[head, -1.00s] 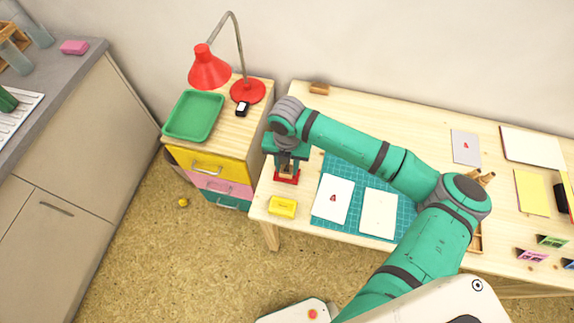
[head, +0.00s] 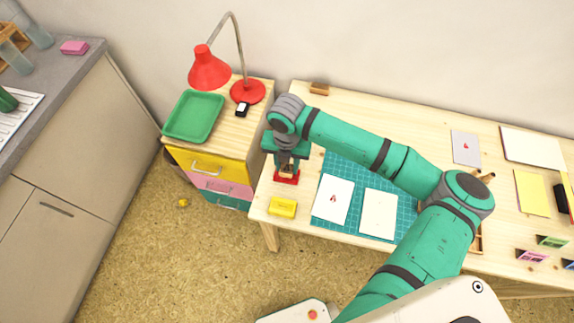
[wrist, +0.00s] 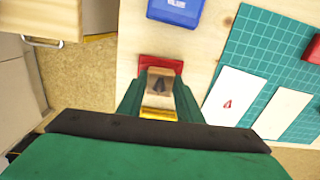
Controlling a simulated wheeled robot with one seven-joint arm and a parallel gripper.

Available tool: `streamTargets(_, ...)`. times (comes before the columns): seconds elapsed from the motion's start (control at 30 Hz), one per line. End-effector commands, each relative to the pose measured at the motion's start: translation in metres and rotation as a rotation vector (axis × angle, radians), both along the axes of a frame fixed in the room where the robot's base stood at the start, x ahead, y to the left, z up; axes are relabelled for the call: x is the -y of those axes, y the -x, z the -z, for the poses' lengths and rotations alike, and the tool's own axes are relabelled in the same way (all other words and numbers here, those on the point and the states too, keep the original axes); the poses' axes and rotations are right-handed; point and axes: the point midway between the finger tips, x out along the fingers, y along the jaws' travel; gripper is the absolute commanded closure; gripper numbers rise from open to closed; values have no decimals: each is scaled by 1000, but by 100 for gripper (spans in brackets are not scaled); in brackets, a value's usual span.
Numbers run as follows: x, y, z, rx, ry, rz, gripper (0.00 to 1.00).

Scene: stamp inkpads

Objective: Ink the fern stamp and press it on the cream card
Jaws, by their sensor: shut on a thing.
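My gripper (wrist: 160,97) is shut on a wooden stamp (wrist: 160,84) with a dark leaf-shaped mark on its top. The stamp is upright over the red inkpad (wrist: 160,64), which also shows under my gripper in the head view (head: 287,179). I cannot tell whether the stamp's face touches the pad. The cream card (head: 379,214) lies blank on the teal cutting mat (head: 350,170). It shows in the wrist view (wrist: 282,113) too. Left of it is a white card (head: 332,201) with a red print.
A yellow inkpad (head: 282,207) sits near the table's front left edge, close to my gripper. A blue inkpad (wrist: 175,10) shows in the wrist view. A red lamp (head: 210,70) and green tray (head: 194,116) stand on the drawer cabinet at left. More cards lie at right.

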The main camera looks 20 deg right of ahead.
Motion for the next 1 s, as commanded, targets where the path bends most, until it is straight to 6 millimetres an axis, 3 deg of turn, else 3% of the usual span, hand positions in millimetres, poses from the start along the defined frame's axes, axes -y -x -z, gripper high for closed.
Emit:
streamTargets(0.37, 0, 0, -4, 1, 1, 0, 84)
streamTargets(1.0, 0, -1, -47, 2, 1, 0, 84)
